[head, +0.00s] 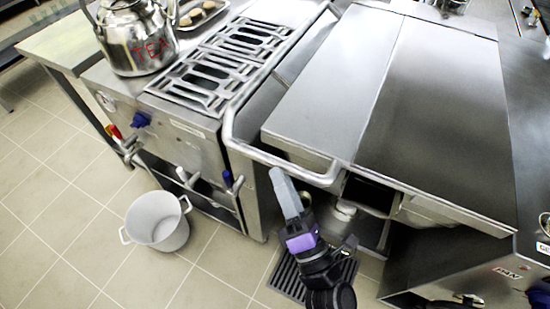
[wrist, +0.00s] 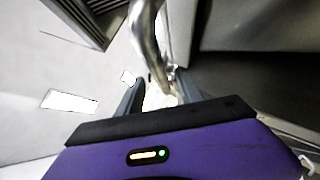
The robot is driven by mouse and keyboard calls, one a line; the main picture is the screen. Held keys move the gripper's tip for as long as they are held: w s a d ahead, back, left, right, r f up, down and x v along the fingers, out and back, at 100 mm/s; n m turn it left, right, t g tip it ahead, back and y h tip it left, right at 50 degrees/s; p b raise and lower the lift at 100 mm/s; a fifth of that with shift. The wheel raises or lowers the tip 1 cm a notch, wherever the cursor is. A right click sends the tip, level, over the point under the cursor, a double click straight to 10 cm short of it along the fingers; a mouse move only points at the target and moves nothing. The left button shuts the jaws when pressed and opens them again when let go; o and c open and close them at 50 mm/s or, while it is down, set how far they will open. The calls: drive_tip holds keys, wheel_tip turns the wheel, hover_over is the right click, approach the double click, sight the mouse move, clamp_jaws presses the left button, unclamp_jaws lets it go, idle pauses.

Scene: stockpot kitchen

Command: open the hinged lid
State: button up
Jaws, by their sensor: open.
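A broad steel lid (head: 335,85) lies flat and closed in the middle of the head view. A bent steel bar handle (head: 262,155) runs around its left and front edges. The bar also shows in the wrist view (wrist: 146,35), running down from the top towards the space between my fingers. My gripper (head: 280,180) is at the front stretch of the bar, with its fingers pointing up towards it. In the wrist view my gripper (wrist: 158,88) has its fingers apart. I cannot tell whether either finger touches the bar.
A stove (head: 185,125) with grates stands left, bearing a steel kettle (head: 137,40) marked TEA. A white pot (head: 157,220) stands on the floor, near a dark floor grate (head: 290,277). A steel counter (head: 440,110) adjoins on the right.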

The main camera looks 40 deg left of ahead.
sight(276, 163)
drive_tip(key=shift+x, duration=2.05)
drive_tip(key=shift+c, duration=0.4)
clamp_jaws()
